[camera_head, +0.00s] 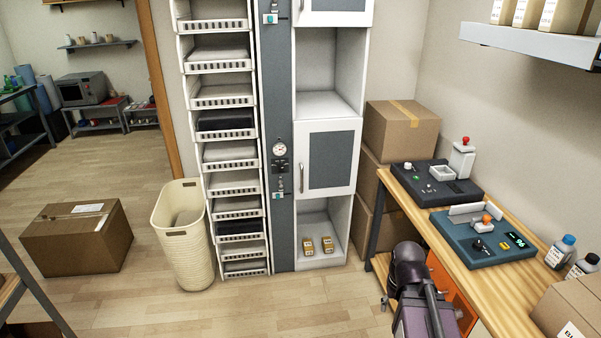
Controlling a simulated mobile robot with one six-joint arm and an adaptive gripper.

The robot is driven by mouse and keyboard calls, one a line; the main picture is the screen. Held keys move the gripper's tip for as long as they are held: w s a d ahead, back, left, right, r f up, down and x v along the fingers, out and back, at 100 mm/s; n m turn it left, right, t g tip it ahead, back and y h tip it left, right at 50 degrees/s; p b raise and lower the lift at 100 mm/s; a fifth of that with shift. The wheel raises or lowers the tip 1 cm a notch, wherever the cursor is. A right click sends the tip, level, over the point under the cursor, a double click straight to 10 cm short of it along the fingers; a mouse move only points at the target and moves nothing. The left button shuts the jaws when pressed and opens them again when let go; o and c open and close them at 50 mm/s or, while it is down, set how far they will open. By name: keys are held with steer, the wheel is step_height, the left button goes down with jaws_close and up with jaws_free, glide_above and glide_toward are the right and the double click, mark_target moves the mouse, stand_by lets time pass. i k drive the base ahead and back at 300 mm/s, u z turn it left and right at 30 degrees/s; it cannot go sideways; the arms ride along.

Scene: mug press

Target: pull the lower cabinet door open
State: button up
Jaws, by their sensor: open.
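The lower cabinet door (335,157) is a white-framed door with a grey panel, on the tall white cabinet in the middle of the head view. It looks shut, flush with the cabinet front. Its upright handle (302,178) is near its left edge. Part of my arm (409,270) shows at the bottom right, in front of the workbench and well apart from the door. My gripper's fingers do not show in this view.
An open compartment (326,232) below the door holds two small boxes. A cream bin (182,240) stands left of the tray rack (230,155). Stacked cartons (400,132) and a wooden workbench (462,285) with devices are at right. The floor before the cabinet is clear.

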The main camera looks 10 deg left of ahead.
mark_target(326, 152)
steer(key=u, duration=0.25)
steer(key=i, duration=1.35)
steer(key=u, duration=0.3)
